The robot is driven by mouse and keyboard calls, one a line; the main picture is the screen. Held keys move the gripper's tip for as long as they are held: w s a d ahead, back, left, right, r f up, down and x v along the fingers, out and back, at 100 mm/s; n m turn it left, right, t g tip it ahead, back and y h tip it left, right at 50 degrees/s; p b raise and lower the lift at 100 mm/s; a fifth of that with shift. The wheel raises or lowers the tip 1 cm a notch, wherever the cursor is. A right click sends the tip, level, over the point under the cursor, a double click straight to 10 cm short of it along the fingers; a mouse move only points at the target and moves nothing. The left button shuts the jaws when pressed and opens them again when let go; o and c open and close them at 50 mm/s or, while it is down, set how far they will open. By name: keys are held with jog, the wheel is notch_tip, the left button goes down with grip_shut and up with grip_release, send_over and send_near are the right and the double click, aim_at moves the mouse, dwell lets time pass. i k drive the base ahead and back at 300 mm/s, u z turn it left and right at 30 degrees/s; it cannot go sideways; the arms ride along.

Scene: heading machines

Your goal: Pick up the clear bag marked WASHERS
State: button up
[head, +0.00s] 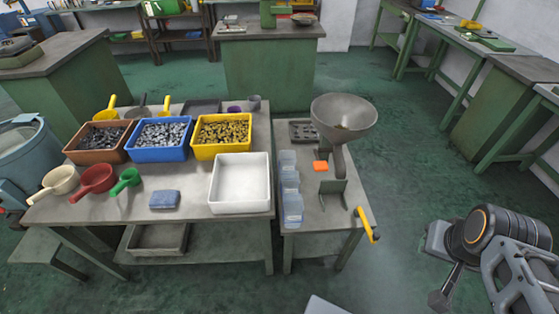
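Several pale, see-through bluish items stand in a row along the left edge of the small right-hand table. They look like clear bags or packs (292,207). Any lettering on them is too small to read, so I cannot tell which one is marked WASHERS. My arm shows at the lower right, well apart from that table. A dark, slim part at its lower left looks like the end of my gripper (445,290). It is over the floor, away from the bags, and its fingers are not clear enough to judge.
The small table (318,241) also holds a grey funnel (343,113), an orange block (320,166) and a yellow-handled crank (367,225). The adjoining table has brown, blue and yellow bins of parts, scoops and a white tray (240,183). Green floor right of the small table is clear.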

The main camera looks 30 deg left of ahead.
aim_at(288, 160)
jog(key=u, duration=0.85)
jog(key=i, duration=0.8)
jog(key=u, duration=0.9)
